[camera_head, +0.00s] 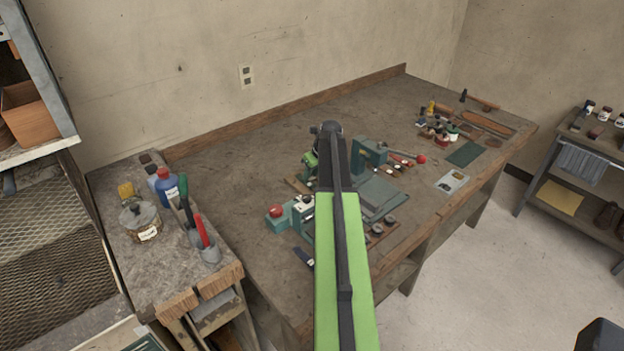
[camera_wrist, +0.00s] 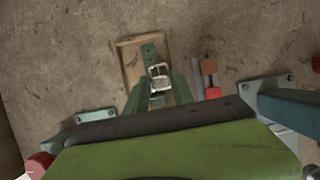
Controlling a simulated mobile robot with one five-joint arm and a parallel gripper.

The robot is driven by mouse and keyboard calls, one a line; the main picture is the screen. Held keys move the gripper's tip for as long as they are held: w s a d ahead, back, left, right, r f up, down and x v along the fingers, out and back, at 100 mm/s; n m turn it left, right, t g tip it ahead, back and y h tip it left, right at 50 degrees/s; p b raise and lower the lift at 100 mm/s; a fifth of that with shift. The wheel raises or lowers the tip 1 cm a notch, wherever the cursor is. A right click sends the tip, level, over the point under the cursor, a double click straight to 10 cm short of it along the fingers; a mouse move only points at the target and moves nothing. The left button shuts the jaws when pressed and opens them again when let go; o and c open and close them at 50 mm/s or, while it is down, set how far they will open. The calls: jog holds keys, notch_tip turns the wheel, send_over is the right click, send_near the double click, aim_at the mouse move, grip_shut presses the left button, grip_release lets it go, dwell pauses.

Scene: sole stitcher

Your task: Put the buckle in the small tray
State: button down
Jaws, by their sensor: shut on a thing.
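In the wrist view, a silvery square buckle (camera_wrist: 160,77) sits between the two dark green fingers of my gripper (camera_wrist: 159,84), which are shut on it. In the head view, my arm hides the buckle and most of my gripper above the middle of the bench. A small pale grey tray (camera_head: 452,182) lies near the bench's right front edge, with small things in it.
Teal machine parts (camera_head: 368,155) stand close beside my arm. A red-knobbed teal unit (camera_head: 279,218) is to its left. A green mat (camera_head: 465,154) and several bottles lie beyond the tray. The bench's back left (camera_head: 235,150) is clear.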

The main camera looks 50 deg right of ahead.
jog(key=shift+f+b, duration=0.5)
jog(key=shift+b, duration=0.1)
jog(key=c, duration=1.1)
grip_release()
jog(key=shift+r, duration=0.1)
jog(key=shift+d, duration=0.1)
jog(key=shift+r+p, duration=0.55)
jog(key=shift+p, duration=0.1)
jog(key=p+v, duration=1.1)
jog(key=v, duration=0.1)
